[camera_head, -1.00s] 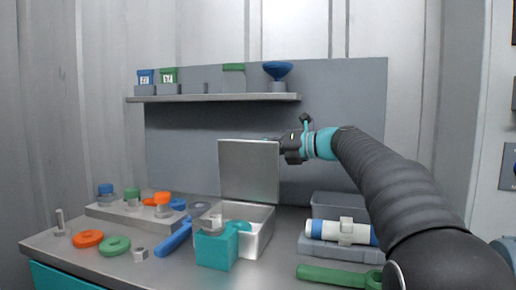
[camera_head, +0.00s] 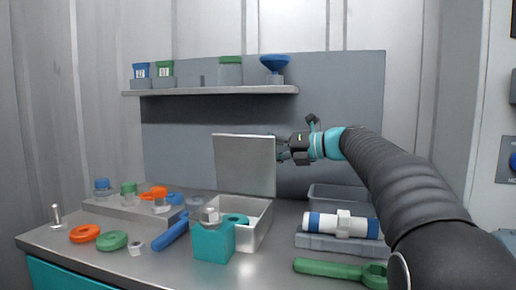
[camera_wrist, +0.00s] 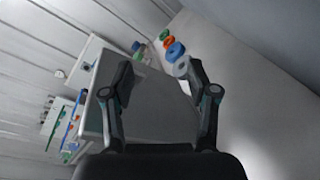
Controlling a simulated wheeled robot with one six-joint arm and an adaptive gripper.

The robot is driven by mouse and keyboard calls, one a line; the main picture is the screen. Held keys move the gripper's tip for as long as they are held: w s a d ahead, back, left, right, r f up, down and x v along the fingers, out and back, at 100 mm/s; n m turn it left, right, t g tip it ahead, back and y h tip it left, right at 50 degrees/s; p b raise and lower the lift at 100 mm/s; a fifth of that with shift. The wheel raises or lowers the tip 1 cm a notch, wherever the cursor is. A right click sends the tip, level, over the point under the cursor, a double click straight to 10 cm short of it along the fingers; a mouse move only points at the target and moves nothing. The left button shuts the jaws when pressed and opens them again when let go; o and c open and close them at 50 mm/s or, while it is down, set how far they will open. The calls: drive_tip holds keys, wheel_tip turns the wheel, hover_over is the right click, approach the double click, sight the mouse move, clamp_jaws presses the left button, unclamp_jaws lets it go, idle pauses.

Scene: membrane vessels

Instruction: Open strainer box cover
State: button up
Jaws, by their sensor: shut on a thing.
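The strainer box (camera_head: 258,231) is an open metal box on the bench, left of centre in the head view. Its square grey cover (camera_head: 243,165) stands about upright at the box's back edge, and the box's inside is exposed. My gripper (camera_head: 281,147) is at the cover's right edge, upper half, and is shut on the cover. The wrist view shows the cover (camera_wrist: 150,110) as a grey panel between the fingers (camera_wrist: 158,72). The exact finger contact is hard to see there.
A teal block (camera_head: 213,243) stands in front of the box. Right of it are a white-blue cartridge (camera_head: 342,226) on a grey stand, a grey bin (camera_head: 340,198) and a green wrench (camera_head: 335,271). A shelf (camera_head: 215,91) with vessels hangs above. Rings and caps lie left.

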drive_tip(key=v, duration=0.9)
drive_tip(key=shift+s+d+r, duration=0.15)
drive_tip(key=shift+s+r, duration=0.1)
drive_tip(key=shift+r, duration=0.15)
